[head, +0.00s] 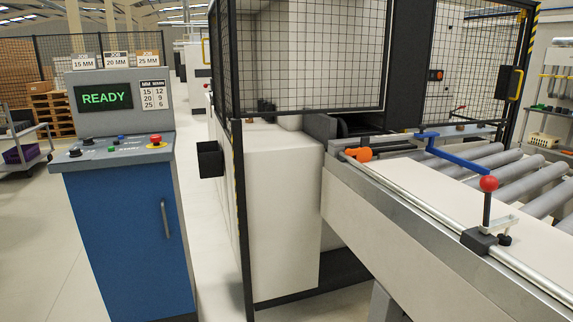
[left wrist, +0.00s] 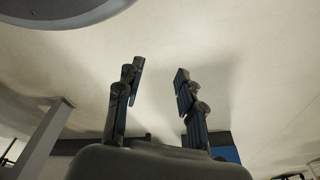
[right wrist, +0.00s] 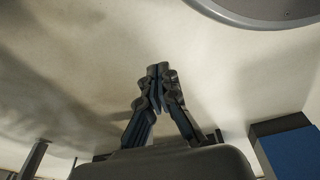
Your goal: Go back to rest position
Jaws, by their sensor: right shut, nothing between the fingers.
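My left gripper (left wrist: 158,82) shows in the left wrist view with its two fingers spread apart. It is open and nothing is between the fingers. My right gripper (right wrist: 158,75) shows in the right wrist view with its fingertips together. It is shut and empty. Pale floor lies behind both grippers. Neither gripper nor arm is in the head view, so their place relative to the machine cannot be told from there.
A blue control cabinet (head: 132,240) with a READY screen (head: 104,98) stands at left. The caged machine (head: 280,205) fills the middle. A roller conveyor (head: 510,170) with a rail and red-knobbed clamp (head: 487,200) runs along the right.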

